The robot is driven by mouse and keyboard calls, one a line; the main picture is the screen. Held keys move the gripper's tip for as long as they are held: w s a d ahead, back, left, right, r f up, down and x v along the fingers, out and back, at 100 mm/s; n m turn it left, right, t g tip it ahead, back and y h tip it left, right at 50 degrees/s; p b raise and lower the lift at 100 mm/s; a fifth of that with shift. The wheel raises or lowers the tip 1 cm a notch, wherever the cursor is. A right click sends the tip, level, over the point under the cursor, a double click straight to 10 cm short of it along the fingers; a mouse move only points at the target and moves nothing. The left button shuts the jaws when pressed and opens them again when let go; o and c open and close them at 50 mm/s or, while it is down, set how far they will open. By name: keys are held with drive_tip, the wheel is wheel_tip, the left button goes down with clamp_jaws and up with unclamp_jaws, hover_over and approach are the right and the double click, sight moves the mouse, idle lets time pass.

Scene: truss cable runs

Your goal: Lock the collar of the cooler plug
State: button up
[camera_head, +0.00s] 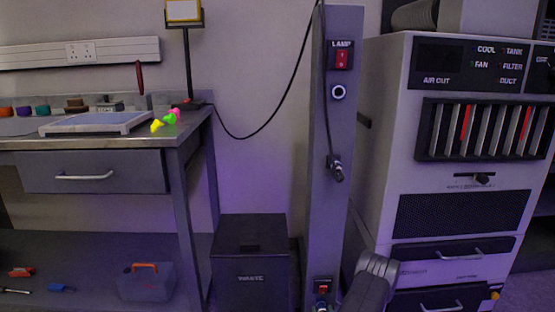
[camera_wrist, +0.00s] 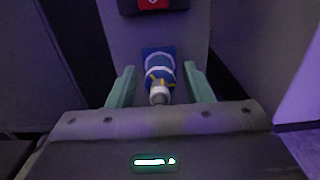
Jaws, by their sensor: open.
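The cooler plug (camera_wrist: 159,96) sits in a blue socket (camera_wrist: 152,54) low on the grey post, in the wrist view. Its collar (camera_wrist: 160,72) is a pale ring with blue and yellow marks. My gripper (camera_wrist: 161,76) is open, with one green finger on each side of the plug and collar. I see gaps, so the fingers do not appear to touch it. Whether the collar is locked I cannot tell. In the head view the blue socket area (camera_head: 321,305) shows only at the bottom edge, and my gripper is out of sight below.
The grey post (camera_head: 322,215) carries a red lamp switch (camera_head: 341,58), a round port (camera_head: 338,92) and a hanging cable plug (camera_head: 337,170). A dark waste bin (camera_head: 250,235) stands left of it. A large grey cabinet (camera_head: 378,150) stands close on the right. A workbench (camera_head: 100,138) is at left.

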drive_tip(key=c, duration=1)
drive_tip(key=shift+o, duration=0.2)
drive_tip(key=shift+w+m, duration=0.1)
drive_tip(key=shift+m, duration=1.3)
drive_tip(key=shift+w+m, duration=0.15)
drive_tip(key=shift+m, duration=1.25)
drive_tip(key=shift+w+r+m, duration=0.1)
drive_tip(key=shift+m, duration=1.3)
